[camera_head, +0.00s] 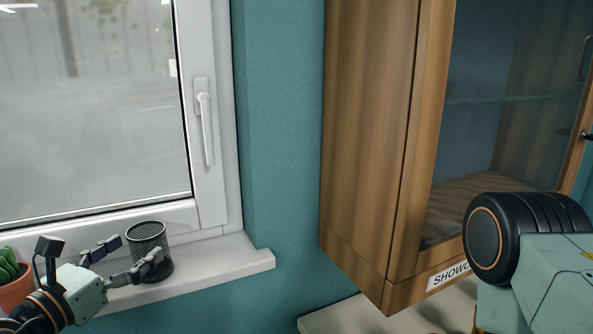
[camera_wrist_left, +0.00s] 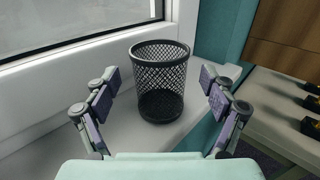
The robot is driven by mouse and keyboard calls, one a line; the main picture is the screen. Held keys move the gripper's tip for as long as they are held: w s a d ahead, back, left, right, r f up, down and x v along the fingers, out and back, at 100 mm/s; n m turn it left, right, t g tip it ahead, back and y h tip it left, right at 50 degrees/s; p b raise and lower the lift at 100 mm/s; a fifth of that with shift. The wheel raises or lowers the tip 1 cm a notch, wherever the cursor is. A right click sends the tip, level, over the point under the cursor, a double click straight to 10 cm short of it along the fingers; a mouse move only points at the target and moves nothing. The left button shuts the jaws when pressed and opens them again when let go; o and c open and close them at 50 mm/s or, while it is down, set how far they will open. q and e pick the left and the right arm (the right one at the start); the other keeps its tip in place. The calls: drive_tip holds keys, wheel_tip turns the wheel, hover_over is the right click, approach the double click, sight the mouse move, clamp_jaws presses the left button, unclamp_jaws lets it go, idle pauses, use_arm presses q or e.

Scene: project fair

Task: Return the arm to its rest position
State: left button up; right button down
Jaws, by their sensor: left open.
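My left gripper (camera_head: 127,258) comes in from the lower left in the head view, at the window sill. Its two fingers are spread apart and nothing is held between them. In the left wrist view the open gripper (camera_wrist_left: 162,112) faces a black mesh pen cup (camera_wrist_left: 160,82). The cup stands upright on the white sill and looks empty. In the head view the cup (camera_head: 149,250) is just beyond the fingers, and one finger overlaps its front. I cannot tell whether they touch. My right arm shows at the lower right of the head view; its gripper is out of view.
A potted cactus (camera_head: 14,280) stands at the left end of the sill (camera_head: 225,259). The closed window (camera_head: 90,110) rises behind. A wooden glass-fronted cabinet (camera_head: 370,140) with a "SHOWC..." label hangs at right, above a pale surface (camera_head: 335,318). Dark items (camera_wrist_left: 312,103) lie at right in the wrist view.

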use_arm(q)
drive_tip(key=shift+b+x, duration=0.55)
drive_tip(key=shift+x, duration=0.2)
drive_tip(key=shift+b+x, duration=0.65)
drive_tip(key=shift+x, duration=0.6)
wheel_tip(320, 180, up, 9)
drive_tip(key=p, duration=0.2)
drive_tip(key=shift+p, duration=0.3)
drive_tip(key=shift+s, duration=0.15)
